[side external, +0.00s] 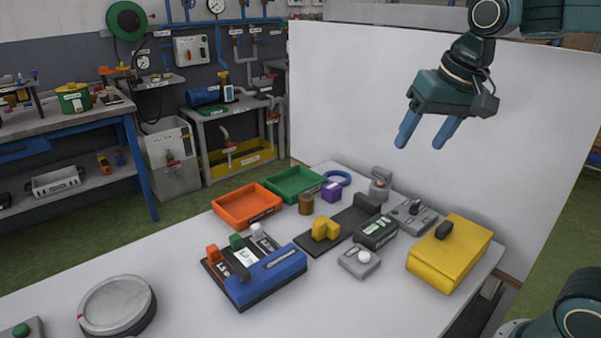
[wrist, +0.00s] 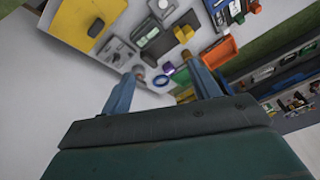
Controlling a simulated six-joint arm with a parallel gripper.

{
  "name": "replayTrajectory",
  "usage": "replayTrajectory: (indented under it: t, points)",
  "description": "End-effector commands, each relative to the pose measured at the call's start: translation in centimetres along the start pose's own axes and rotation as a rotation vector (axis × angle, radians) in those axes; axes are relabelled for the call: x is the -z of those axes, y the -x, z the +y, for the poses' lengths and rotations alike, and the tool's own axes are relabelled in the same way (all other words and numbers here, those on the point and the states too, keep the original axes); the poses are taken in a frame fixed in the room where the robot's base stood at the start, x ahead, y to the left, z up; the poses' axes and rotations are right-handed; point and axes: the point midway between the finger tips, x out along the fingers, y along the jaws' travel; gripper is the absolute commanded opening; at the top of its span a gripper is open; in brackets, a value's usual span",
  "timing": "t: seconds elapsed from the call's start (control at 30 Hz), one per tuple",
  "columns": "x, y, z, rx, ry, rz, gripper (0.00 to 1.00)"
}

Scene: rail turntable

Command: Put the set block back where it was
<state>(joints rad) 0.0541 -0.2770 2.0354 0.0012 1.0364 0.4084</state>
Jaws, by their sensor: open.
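My gripper (side external: 422,143) is open and empty, raised high above the back right of the table; its two blue fingers also show in the wrist view (wrist: 164,68). No block is labelled as the set block, so I cannot tell which one it is. A yellow stepped block (side external: 326,230) sits on a long dark plate (side external: 345,222) with a raised far end; it also shows in the wrist view (wrist: 183,34). A purple block (side external: 332,192) and a brown cylinder (side external: 306,204) stand on the table behind the plate. A round grey turntable (side external: 118,303) lies at the front left.
An orange tray (side external: 246,206) and a green tray (side external: 294,183) lie at the back, near a blue ring (side external: 337,178). A blue fixture (side external: 268,277) stands at centre. A yellow case (side external: 450,252) and small grey devices stand right. A white panel (side external: 375,110) rises behind.

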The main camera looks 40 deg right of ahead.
Motion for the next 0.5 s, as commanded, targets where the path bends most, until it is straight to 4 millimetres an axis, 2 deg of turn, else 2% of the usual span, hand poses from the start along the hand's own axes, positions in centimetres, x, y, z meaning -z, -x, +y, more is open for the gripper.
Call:
replayTrajectory:
  t: [0.03,0.3,0.5]
  points:
    - [-1.4,0.3,0.4,0.008,0.039,0.014,0.62]
    - [-7.9,0.4,2.6,0.037,0.259,0.078,0.62]
    - [-11.7,-0.4,4.1,0.048,0.391,0.119,0.62]
